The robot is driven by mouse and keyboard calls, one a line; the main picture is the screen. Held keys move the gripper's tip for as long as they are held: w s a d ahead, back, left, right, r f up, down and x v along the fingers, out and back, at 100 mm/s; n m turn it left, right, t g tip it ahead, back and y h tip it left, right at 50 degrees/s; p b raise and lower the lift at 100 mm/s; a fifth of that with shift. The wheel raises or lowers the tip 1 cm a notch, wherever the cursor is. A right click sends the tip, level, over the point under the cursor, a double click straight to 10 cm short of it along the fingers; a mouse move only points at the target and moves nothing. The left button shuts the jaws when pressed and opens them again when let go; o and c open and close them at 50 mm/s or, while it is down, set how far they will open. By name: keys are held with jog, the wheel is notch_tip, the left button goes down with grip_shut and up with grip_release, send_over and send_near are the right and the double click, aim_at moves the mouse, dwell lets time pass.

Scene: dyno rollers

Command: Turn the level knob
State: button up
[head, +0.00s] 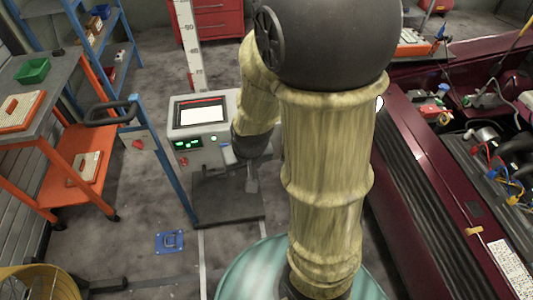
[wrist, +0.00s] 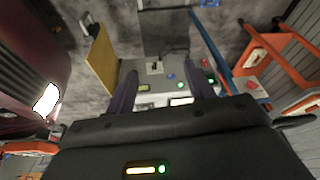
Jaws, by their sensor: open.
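The grey console (head: 222,107) stands left of my arm in the head view, with a white screen on its sloped top. Its front panel has a green display (head: 187,144), a green button (head: 213,138) and a red button (head: 183,161). A small blue control (head: 226,151) sits near my wrist; it also shows in the wrist view (wrist: 171,76), beside a pale plate with a dark lever (wrist: 155,66). I cannot tell which of these is the level knob. My gripper (wrist: 163,80) is open, its two dark fingers apart with the panel between them; my arm partly hides it in the head view.
An orange cart (head: 75,165) and a blue shelf frame (head: 100,60) stand left. A dark red car (head: 440,180) with its engine bay exposed fills the right. A yellow-brown board (wrist: 102,65) is close to the left finger in the wrist view.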

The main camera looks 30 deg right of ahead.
jog(key=w+d+f+n+t+h+b, duration=0.1)
jog(key=d+f+t+b, duration=0.3)
jog(key=f, duration=0.6)
jog(key=w+d+f+n+t+h+b, duration=0.1)
jog(key=w+d+f+t+h+b, duration=0.2)
jog(key=f+b, duration=0.5)
jog(key=w+d+f+n+t+h+b, duration=0.1)
jog(key=d+f+t+b, duration=0.4)
jog(key=f, duration=0.7)
jog(key=shift+w+f+n+t+h+b, duration=0.3)
jog(key=shift+w+n+t+h+b, duration=0.25)
jog(key=shift+w, duration=0.65)
jog(key=shift+w+f, duration=0.1)
